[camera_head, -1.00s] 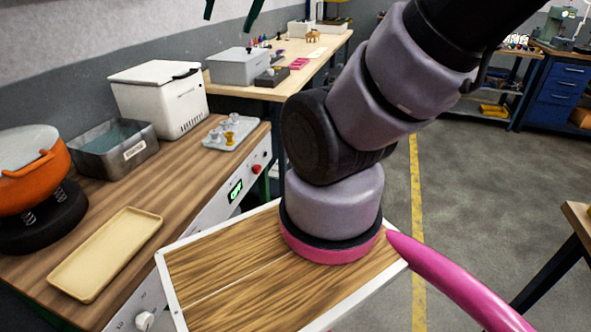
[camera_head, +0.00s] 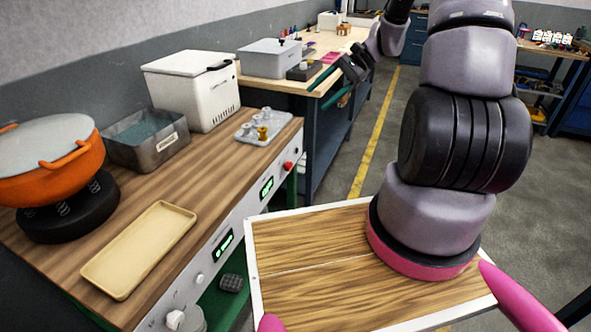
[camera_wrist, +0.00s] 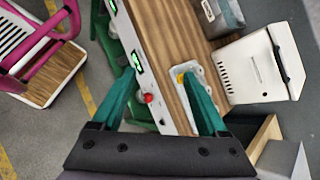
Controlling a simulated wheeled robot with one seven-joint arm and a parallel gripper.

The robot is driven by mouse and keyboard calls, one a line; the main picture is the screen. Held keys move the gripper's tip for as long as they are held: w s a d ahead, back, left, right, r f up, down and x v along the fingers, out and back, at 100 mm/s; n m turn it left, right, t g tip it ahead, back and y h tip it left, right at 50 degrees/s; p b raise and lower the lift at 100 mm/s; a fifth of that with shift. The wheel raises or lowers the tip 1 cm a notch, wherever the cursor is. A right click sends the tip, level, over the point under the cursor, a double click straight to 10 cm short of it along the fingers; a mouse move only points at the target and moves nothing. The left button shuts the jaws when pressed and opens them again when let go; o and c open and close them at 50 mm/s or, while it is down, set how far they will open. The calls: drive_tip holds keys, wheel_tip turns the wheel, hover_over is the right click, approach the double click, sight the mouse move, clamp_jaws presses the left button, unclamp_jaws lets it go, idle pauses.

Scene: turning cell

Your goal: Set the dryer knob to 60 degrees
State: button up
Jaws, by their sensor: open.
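A white knob (camera_head: 175,318) sits on the front panel (camera_head: 245,208) of the wooden bench, at the lower left of the head view. Printed marks are beside it, too small to read. I cannot tell for certain that it is the dryer knob. The panel also bears a smaller white knob (camera_head: 199,279), two lit green displays and a red button (camera_head: 288,165). My gripper (camera_head: 328,88), with green fingers, is open and empty beyond the bench's far end. In the wrist view its fingers (camera_wrist: 157,74) spread above the panel and bench edge; the white knob is not visible there.
On the bench are an orange pot (camera_head: 60,172) on a black burner, a tan tray (camera_head: 140,248), a metal bin (camera_head: 112,148), a white box (camera_head: 188,85) and a small tray of fittings (camera_head: 245,133). A second workbench (camera_head: 300,90) stands behind. Floor to the right is open.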

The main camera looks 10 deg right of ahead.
drive_tip(key=w+d+f+m+t+y, duration=0.25)
drive_tip(key=f+m+y, duration=0.3)
drive_tip(key=f, duration=1.25)
drive_tip(key=m+t+h, duration=0.1)
drive_tip(key=m+t, duration=0.7)
drive_tip(key=m, duration=0.1)
approach(291, 168)
drive_tip(key=shift+n, duration=0.25)
drive_tip(key=x, duration=0.8)
drive_tip(key=shift+w+a, duration=0.15)
drive_tip(key=shift+w, duration=0.05)
clamp_jaws()
